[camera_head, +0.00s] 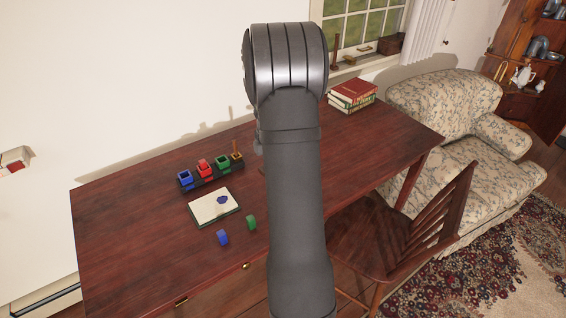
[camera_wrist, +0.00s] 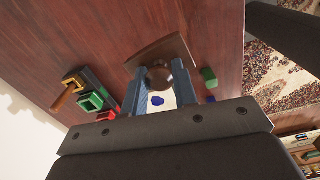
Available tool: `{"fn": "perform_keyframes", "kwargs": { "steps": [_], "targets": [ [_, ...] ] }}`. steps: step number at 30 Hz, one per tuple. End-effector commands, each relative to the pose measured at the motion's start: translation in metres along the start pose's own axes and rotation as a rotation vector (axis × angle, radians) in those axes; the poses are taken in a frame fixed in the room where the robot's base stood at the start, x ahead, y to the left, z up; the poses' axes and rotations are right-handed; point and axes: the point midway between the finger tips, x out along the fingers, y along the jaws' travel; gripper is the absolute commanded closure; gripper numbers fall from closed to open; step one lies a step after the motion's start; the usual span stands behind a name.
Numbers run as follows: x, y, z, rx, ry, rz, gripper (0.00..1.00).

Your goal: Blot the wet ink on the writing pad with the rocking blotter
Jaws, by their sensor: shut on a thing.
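The writing pad (camera_head: 205,211) lies on the dark red desk, left of my arm in the head view. A dark blue wet ink spot (camera_head: 222,200) is on its pale page. In the wrist view, part of the pad (camera_wrist: 171,103) and the ink spot (camera_wrist: 157,100) show between my fingers. My gripper (camera_wrist: 159,76) is shut on the brown knob of the rocking blotter (camera_wrist: 172,50), whose wooden body shows beyond the fingertips. The blotter's height above the desk is unclear. In the head view my arm hides the gripper and the blotter.
A dark stand (camera_head: 213,179) with blue, red and green pots is behind the pad. A blue piece (camera_head: 222,237) and a green piece (camera_head: 251,222) lie in front of it. Stacked books (camera_head: 353,94) are at the back right. A wooden chair (camera_head: 400,230) stands at the desk's right front.

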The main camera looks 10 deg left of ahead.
Motion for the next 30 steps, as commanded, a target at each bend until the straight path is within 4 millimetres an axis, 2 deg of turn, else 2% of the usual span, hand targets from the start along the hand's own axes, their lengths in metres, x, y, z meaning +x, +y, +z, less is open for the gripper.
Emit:
{"fn": "perform_keyframes", "kwargs": {
  "steps": [1,6,12,15,18,23,30],
  "targets": [
    [0.002,0.009,-0.021,-0.072,0.0,0.0,0.92],
    [0.008,0.033,-0.084,-0.317,0.0,0.0,0.92],
    [0.014,0.047,-0.141,-0.531,0.0,0.001,0.92],
    [0.015,0.05,-0.156,-0.589,0.0,0.001,0.92],
    [0.018,0.051,-0.162,-0.614,0.0,0.001,0.92],
    [0.029,0.051,-0.163,-0.619,0.001,-0.001,0.92],
    [0.054,0.051,-0.163,-0.617,0.001,-0.001,0.92]
  ]
}}
